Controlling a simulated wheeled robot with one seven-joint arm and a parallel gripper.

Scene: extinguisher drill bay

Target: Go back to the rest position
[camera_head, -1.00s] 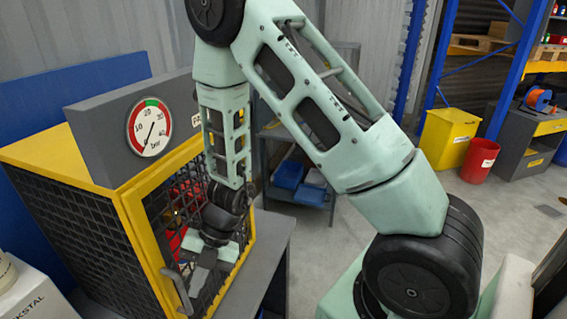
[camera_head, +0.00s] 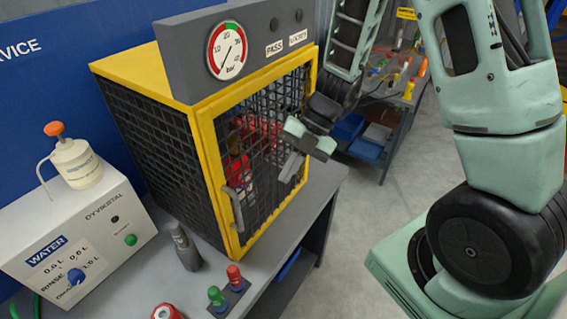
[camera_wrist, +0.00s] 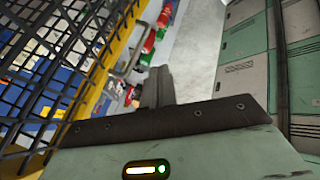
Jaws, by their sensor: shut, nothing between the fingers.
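My gripper (camera_head: 292,165) is in front of the right part of the yellow-framed mesh door of the cage, at about the height of its middle. Its fingers are together with nothing between them, and they also show in the wrist view (camera_wrist: 157,88). The cage (camera_head: 207,125) stands on the grey bench with its door shut or nearly so. Red objects (camera_head: 240,165) show behind the mesh, partly hidden by it. A grey door handle (camera_head: 233,208) is at the door's left side, apart from my gripper. I cannot tell whether the fingers touch the mesh.
A pressure gauge (camera_head: 227,50) sits on the grey panel above the cage. Left are a white water unit (camera_head: 75,245) and a bottle with an orange cap (camera_head: 75,162). Red and green knobs (camera_head: 226,290) stand at the bench front. Open floor (camera_head: 375,200) lies right of the bench.

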